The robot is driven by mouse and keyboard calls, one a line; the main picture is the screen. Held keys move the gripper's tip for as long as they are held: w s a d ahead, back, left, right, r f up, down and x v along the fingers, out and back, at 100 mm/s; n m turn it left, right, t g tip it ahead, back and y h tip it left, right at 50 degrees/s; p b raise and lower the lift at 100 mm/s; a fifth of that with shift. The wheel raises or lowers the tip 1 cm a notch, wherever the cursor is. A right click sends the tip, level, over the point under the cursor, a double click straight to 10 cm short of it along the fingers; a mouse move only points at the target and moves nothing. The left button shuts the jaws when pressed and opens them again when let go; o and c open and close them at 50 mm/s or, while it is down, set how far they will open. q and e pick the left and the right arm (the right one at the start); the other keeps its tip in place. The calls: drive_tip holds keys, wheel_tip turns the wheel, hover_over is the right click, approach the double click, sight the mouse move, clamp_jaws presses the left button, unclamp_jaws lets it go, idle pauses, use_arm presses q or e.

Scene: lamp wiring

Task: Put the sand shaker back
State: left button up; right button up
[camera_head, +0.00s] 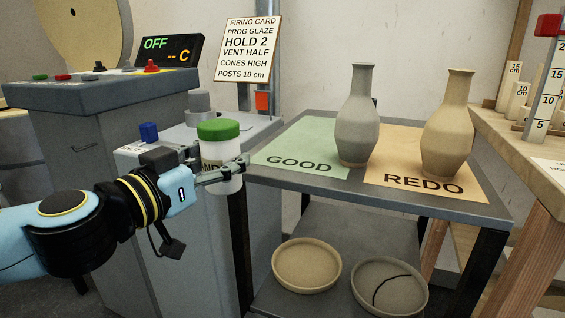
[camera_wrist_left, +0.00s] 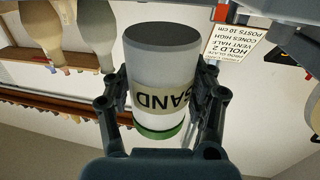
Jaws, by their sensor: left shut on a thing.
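The sand shaker (camera_head: 214,153) is a white cylinder with a green lid. My left gripper (camera_head: 222,174) is shut on it and holds it upright, lid up, in front of the grey cabinet and left of the table with the GOOD mat. In the left wrist view, which shows the scene upside down, the shaker (camera_wrist_left: 160,62) is between the two fingers with its SAND label and grey base visible. My right gripper is not in view.
The grey table (camera_head: 470,207) carries a green GOOD mat (camera_head: 300,145) and a tan REDO mat (camera_head: 395,182), with a grey vase (camera_head: 358,120) and a tan vase (camera_head: 447,130). Two dishes sit on the lower shelf. A blue block (camera_head: 149,132) stands on the cabinet top (camera_head: 262,127).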

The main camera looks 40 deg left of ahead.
use_arm(q)
drive_tip(key=w+b, duration=0.1)
drive_tip(key=w, duration=0.2)
drive_tip(key=w+b, duration=0.1)
drive_tip(key=w, duration=0.3)
drive_tip(key=w+b, duration=0.1)
drive_tip(key=w, duration=0.2)
drive_tip(key=shift+w+a+f, duration=0.1)
drive_tip(key=shift+w+a, duration=0.05)
drive_tip(key=shift+a, duration=0.15)
drive_tip(key=w+b, duration=0.1)
drive_tip(key=w, duration=0.2)
drive_tip(key=shift+a, duration=0.1)
drive_tip(key=shift+w, duration=0.55)
drive_tip(key=w, duration=0.1)
drive_tip(key=w+b, duration=0.2)
drive_tip(key=shift+w+a+f, duration=0.1)
drive_tip(key=shift+w+f, duration=0.15)
drive_tip(key=shift+r, duration=0.1)
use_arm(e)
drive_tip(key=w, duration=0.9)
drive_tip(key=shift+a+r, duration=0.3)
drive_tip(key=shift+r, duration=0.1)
use_arm(q)
drive_tip(key=o, duration=1.4)
drive_tip(key=shift+f, duration=0.2)
drive_tip(key=shift+c, duration=0.2)
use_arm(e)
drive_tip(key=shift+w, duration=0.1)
